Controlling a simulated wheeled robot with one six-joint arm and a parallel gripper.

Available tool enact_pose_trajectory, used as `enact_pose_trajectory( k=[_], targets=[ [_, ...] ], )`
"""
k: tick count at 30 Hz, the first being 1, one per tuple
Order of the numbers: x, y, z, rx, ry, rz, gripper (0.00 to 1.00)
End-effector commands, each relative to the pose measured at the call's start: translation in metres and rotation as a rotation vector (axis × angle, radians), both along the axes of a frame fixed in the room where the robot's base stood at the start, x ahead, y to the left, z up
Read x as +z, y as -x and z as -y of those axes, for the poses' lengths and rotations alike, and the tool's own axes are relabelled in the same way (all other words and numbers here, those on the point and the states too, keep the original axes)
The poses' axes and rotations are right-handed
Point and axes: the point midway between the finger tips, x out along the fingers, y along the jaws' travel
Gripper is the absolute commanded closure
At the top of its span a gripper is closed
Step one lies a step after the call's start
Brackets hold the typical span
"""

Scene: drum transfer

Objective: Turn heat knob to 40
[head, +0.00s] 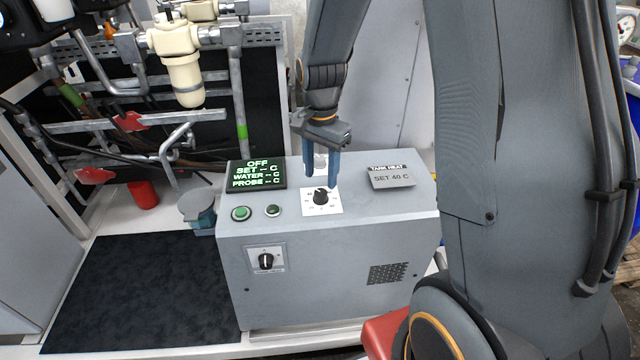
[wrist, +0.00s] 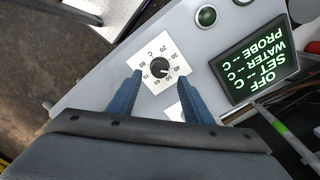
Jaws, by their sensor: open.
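The heat knob (head: 320,196) is a black knob on a white dial plate on top of the grey control box (head: 330,245). In the wrist view the knob (wrist: 159,67) sits within a ring of numbers from 20 to 80; its exact pointer setting is too small to read surely. My gripper (head: 321,182) points down over the knob with its blue fingers apart and empty. In the wrist view the fingertips (wrist: 160,75) lie on either side of the knob, apart from it. The display (head: 257,174) reads OFF, with dashes for set, water and probe.
A sign (head: 391,177) reading TANK HEAT, SET 40 C stands right of the knob. Two green buttons (head: 241,213) (head: 273,210) lie to its left. Another black knob (head: 265,260) is on the box front. Pipes and a cream filter (head: 180,75) stand behind left.

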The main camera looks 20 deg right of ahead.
Motion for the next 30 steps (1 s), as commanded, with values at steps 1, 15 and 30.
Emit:
enact_pose_trajectory(
  k=[1, 15, 30],
  targets=[
    [0.006, -0.001, 0.000, 0.000, 0.000, 0.004, 0.54],
    [0.023, 0.000, 0.000, 0.000, 0.000, 0.000, 0.54],
    [0.038, 0.053, 0.000, 0.359, 0.008, 0.047, 0.54]
  ],
)
